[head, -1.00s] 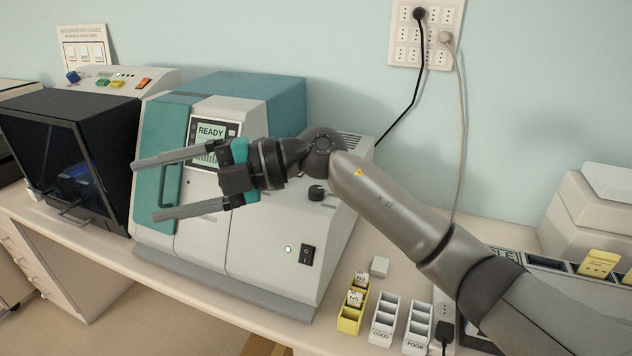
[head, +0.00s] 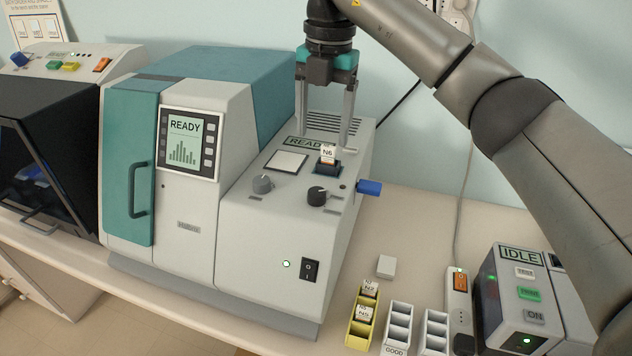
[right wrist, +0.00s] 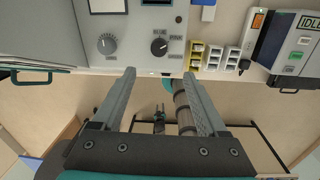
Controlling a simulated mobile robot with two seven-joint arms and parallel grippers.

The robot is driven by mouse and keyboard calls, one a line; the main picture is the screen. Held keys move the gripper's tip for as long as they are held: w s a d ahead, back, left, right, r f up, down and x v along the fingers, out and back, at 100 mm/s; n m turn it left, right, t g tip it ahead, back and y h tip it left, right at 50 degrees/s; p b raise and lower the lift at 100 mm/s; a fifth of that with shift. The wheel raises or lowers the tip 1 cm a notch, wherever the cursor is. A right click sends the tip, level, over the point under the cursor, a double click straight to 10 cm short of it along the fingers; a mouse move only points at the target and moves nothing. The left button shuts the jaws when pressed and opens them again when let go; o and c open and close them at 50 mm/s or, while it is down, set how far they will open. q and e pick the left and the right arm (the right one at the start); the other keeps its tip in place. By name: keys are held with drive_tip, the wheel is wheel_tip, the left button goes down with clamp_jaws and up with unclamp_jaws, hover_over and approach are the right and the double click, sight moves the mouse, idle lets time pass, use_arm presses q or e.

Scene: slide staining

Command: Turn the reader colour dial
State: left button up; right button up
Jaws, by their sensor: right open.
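The reader (head: 182,255) is the white and teal machine, with READY on its screen. My right gripper (head: 323,140) is open, fingers pointing down, and in the head view overlaps the panel's rear. Its jaws (right wrist: 160,73) are empty and apart from both dials.
A slide marked N6 (head: 327,153) stands in the panel slot behind the black dial. A blue knob (head: 369,187) sticks out at the reader's right side. A yellow slide box (head: 358,331) and pale boxes stand in front, left of the IDLE unit (head: 520,257).

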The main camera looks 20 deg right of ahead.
sight(317, 191)
drive_tip(key=f, duration=0.4)
drive_tip(key=f+p, duration=0.1)
drive_tip(key=f, duration=0.8)
drive_tip(key=shift+w+a+f+p, duration=0.15)
drive_tip(key=shift+w+a+p, duration=0.15)
drive_tip(key=shift+p, duration=0.1)
drive_tip(key=shift+c, duration=0.2)
clamp_jaws()
